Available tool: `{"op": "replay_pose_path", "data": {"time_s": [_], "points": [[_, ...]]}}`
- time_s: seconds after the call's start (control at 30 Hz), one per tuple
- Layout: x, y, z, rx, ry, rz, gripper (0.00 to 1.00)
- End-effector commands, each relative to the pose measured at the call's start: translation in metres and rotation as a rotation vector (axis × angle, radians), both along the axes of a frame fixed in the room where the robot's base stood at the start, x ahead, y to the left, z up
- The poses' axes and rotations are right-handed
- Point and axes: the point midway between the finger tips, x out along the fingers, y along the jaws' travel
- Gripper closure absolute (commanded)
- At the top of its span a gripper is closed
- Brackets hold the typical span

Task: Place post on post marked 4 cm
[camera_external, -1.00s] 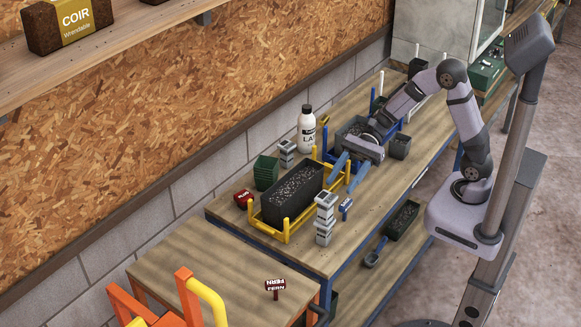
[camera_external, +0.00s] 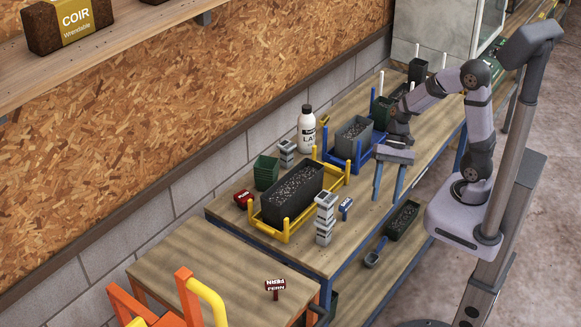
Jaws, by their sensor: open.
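A grey post-like stack (camera_external: 325,218) with pale labels stands upright on the bench in front of the yellow rack. A second, similar grey post (camera_external: 287,152) stands near the wall, behind the dark green pots. Their markings are too small to read, so I cannot tell which is marked 4 cm. My gripper (camera_external: 387,192) is open, with its two blue fingers pointing down near the bench's right edge. It is right of the blue rack and well apart from both posts. Nothing shows between the fingers.
A yellow rack (camera_external: 269,228) holds a long black soil trough (camera_external: 291,196). A blue rack (camera_external: 337,160) holds a grey soil pot (camera_external: 354,137). A white bottle (camera_external: 306,132) stands near the wall. A small blue-and-white tag (camera_external: 346,206) stands right of the front post.

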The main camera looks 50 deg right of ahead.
Motion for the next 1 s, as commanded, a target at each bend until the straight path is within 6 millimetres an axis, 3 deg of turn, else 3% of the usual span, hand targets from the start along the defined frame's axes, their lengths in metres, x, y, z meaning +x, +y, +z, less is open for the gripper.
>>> {"op": "replay_pose_path", "data": {"time_s": [0.2, 0.4, 0.57, 1.0], "points": [[-0.02, -0.081, -0.025, -0.288, -0.261, 0.453, 0.53], [-0.016, -0.122, -0.028, -0.43, -0.391, 0.727, 0.53], [-0.014, -0.132, -0.028, -0.466, -0.422, 0.805, 0.53], [-0.014, -0.132, -0.028, -0.466, -0.421, 0.805, 0.53]]}}
